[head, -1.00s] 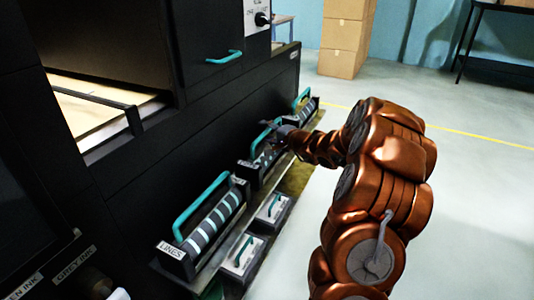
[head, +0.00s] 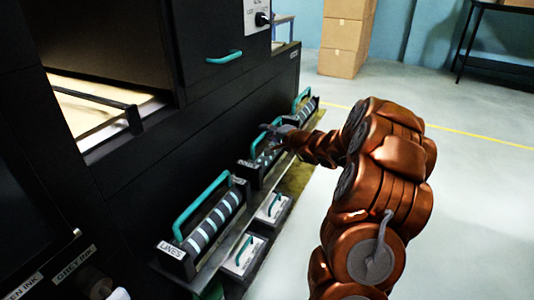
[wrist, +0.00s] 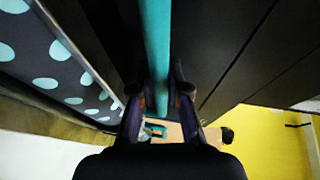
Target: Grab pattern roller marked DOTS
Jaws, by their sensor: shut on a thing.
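The dotted pattern roller (head: 262,167) sits in the middle place on the low shelf along the black machine, between two other rollers. Its label is too small to read surely in the head view. In the wrist view its dark surface with pale teal dots (wrist: 55,60) fills the left side. Its teal handle (wrist: 157,45) runs between my fingers. My gripper (wrist: 160,95) is shut on this handle, and it also shows at the roller's handle in the head view (head: 275,132). My gripper and arm hide part of the roller.
The LINES roller (head: 213,222) with a teal handle sits nearer on the shelf (head: 222,268). Another roller (head: 304,108) sits at the far end. Two small boxes with handles, one nearer (head: 242,256) and one farther (head: 272,208), lie along the shelf's outer side. Open floor lies to the right.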

